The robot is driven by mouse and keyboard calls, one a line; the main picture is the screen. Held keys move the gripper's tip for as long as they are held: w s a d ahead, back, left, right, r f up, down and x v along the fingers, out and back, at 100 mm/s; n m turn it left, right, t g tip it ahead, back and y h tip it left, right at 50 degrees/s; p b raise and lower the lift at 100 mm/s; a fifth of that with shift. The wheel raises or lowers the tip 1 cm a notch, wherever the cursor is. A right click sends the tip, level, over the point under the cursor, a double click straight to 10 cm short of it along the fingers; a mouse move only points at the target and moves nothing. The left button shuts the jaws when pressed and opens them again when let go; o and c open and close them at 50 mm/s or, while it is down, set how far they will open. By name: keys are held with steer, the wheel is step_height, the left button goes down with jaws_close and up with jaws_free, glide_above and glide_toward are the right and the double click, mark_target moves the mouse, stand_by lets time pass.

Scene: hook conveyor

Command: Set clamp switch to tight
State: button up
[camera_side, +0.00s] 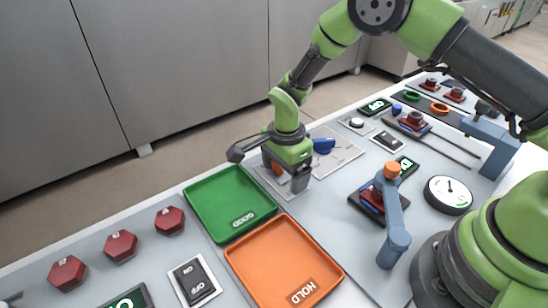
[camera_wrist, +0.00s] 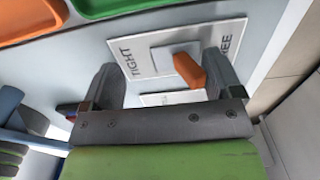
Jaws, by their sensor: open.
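The clamp switch is a white plate (camera_wrist: 140,55) printed TIGHT on the left and FREE on the right in the wrist view. Its orange handle (camera_wrist: 187,68) stands off a grey block and sits on the FREE side. My gripper (camera_wrist: 162,62) is open, with one finger on each side of the handle. The right finger is very near the handle; I cannot tell whether they touch. In the side view my gripper (camera_side: 288,178) is down over the plate, and the orange handle (camera_side: 277,168) shows partly behind it.
A green GOOD tray (camera_side: 205,190) and an orange HOLD tray (camera_side: 250,262) lie in front of the plate. A blue handle (camera_side: 323,146) is just behind my gripper. A blue post with an orange top (camera_side: 393,172) and a round dial (camera_side: 448,194) stand to the right.

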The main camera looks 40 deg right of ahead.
steer(key=shift+s, duration=1)
steer(key=shift+w, duration=0.35)
stand_by(0.3)
step_height(320, 180, up, 7)
stand_by(0.6)
